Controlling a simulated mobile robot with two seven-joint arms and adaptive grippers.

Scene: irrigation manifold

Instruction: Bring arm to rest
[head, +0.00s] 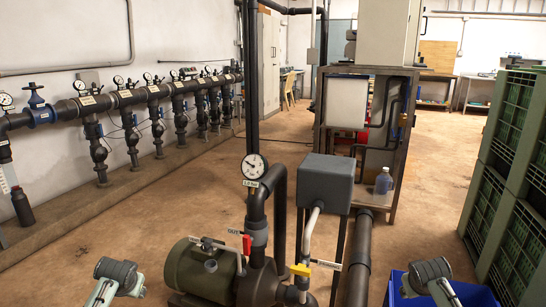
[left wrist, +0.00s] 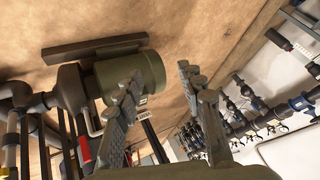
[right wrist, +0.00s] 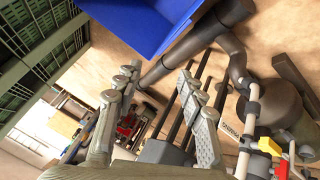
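My left gripper (left wrist: 160,82) is open in the left wrist view. Its two fingers stand wide apart with nothing between them, and the floor and the green pump motor (left wrist: 130,75) show behind. My right gripper (right wrist: 158,80) is also open and empty in the right wrist view, with pipes and floor behind its fingers. In the head view, part of my left arm shows at the bottom left, left of the pump motor (head: 205,272). Part of my right arm shows at the bottom right, in front of a blue crate (head: 480,295). The fingers cannot be made out there.
A pressure gauge (head: 254,166), a red-handled valve (head: 247,244) and a yellow-handled valve (head: 300,269) stand on pipes between my arms. A grey box (head: 326,181) is behind them. Green crates (head: 515,150) are stacked at right. A manifold (head: 125,98) runs along the left wall. Open floor lies beyond.

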